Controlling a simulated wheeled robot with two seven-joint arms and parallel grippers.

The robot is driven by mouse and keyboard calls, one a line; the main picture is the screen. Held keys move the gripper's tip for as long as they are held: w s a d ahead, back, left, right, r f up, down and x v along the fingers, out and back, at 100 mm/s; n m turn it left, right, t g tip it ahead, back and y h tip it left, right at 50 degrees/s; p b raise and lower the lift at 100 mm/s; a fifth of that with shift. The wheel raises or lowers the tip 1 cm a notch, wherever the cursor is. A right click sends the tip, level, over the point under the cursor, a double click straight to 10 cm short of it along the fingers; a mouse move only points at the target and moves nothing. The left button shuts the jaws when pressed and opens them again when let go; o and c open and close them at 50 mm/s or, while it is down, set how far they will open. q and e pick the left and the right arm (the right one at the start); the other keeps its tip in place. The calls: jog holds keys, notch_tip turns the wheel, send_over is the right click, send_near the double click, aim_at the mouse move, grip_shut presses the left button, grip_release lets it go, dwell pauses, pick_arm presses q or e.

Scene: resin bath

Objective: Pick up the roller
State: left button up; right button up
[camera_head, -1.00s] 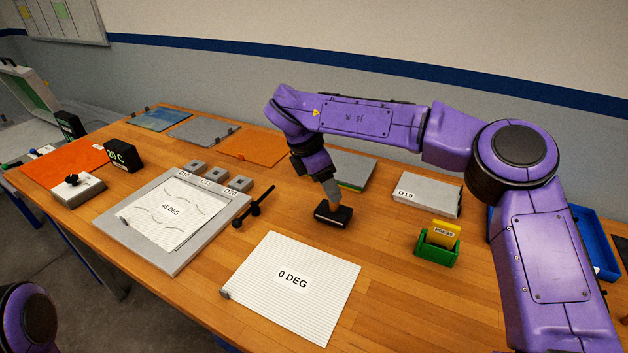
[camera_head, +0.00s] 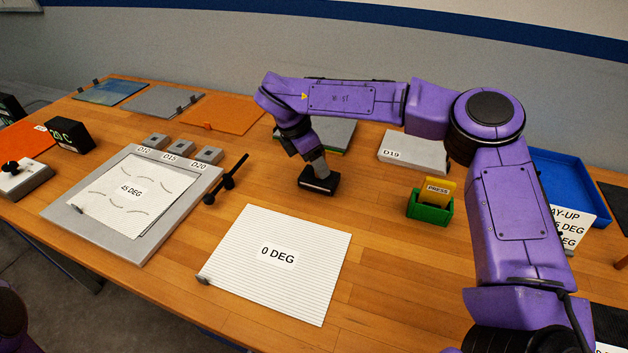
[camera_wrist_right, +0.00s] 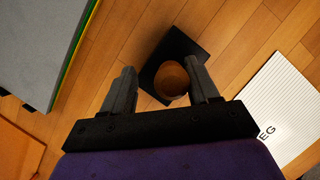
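A black block (camera_head: 319,184) sits on the table; in the right wrist view it is a dark rectangular base (camera_wrist_right: 178,50) with a round brown knob (camera_wrist_right: 171,80) on top. I cannot tell for sure whether it is the roller. My right gripper (camera_head: 320,168) points down over it. In the wrist view its fingers (camera_wrist_right: 162,82) stand apart, one on each side of the knob. The right finger looks close to the knob; a gap shows at the left. A black rod-like tool (camera_head: 227,182) lies to the left. My left gripper is out of view.
The 0 DEG sheet (camera_head: 265,285) lies in front, the 45 DEG sheet (camera_head: 120,215) on a grey plate to the left. The green holder with the yellow PRESS card (camera_head: 430,212) and the D19 box (camera_head: 412,152) are to the right. A blue tray (camera_head: 560,168) stands farther right.

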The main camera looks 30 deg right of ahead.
jog(key=shift+s+r, duration=0.4)
jog(key=shift+c, duration=0.6)
jog(key=shift+s+a+r, duration=0.1)
jog(key=shift+s, duration=0.1)
jog(key=c, duration=0.5)
grip_shut()
jog(key=shift+w, duration=0.15)
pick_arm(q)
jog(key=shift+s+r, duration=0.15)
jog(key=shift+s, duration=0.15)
